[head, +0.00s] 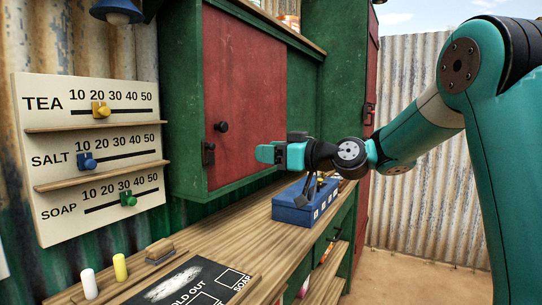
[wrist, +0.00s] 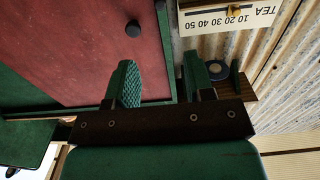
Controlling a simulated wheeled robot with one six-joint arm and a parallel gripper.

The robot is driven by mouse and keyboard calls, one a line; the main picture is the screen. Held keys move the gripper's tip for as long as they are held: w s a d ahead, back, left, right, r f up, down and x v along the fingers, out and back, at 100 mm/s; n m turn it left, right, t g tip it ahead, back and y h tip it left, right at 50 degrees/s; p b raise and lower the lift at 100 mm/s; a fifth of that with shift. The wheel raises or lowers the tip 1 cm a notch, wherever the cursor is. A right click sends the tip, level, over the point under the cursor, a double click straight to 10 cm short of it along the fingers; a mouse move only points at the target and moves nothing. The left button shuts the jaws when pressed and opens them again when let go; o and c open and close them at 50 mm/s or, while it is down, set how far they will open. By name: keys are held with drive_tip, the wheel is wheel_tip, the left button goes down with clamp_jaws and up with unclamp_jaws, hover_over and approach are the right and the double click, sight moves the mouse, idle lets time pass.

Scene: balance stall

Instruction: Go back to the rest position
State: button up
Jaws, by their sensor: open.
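My gripper (head: 268,153) is at the end of my teal arm, which reaches in from the right. In the head view it points left, in front of the red cabinet door and above the counter, roughly level with the door's lower part. In the wrist view its two green fingers (wrist: 158,80) stand apart with nothing between them. The gripper is open and empty. The red cabinet door (head: 245,100) is shut and has a dark round knob, which also shows in the wrist view (wrist: 133,29).
A blue box (head: 292,213) stands on the wooden counter (head: 205,240) below my arm. The price board (head: 40,95) with TEA, SALT and SOAP sliders is at left.

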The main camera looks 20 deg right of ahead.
idle(0.4)
drive_tip(key=s+a+f+g+h+p, duration=0.1)
drive_tip(key=s+a+f+g+p, duration=0.1)
drive_tip(key=s+a+g+p, duration=0.95)
drive_tip(key=s+f+g+h, duration=0.1)
drive_tip(key=s+f+h, duration=0.1)
drive_tip(key=s, duration=0.9)
drive_tip(key=s+f+g+h+b, duration=0.1)
drive_tip(key=s+f+g+h, duration=0.1)
drive_tip(key=s, duration=0.9)
drive_tip(key=shift+s+a+f+h, duration=0.15)
drive_tip(key=shift+a+h, duration=0.25)
drive_tip(key=shift+h, duration=0.3)
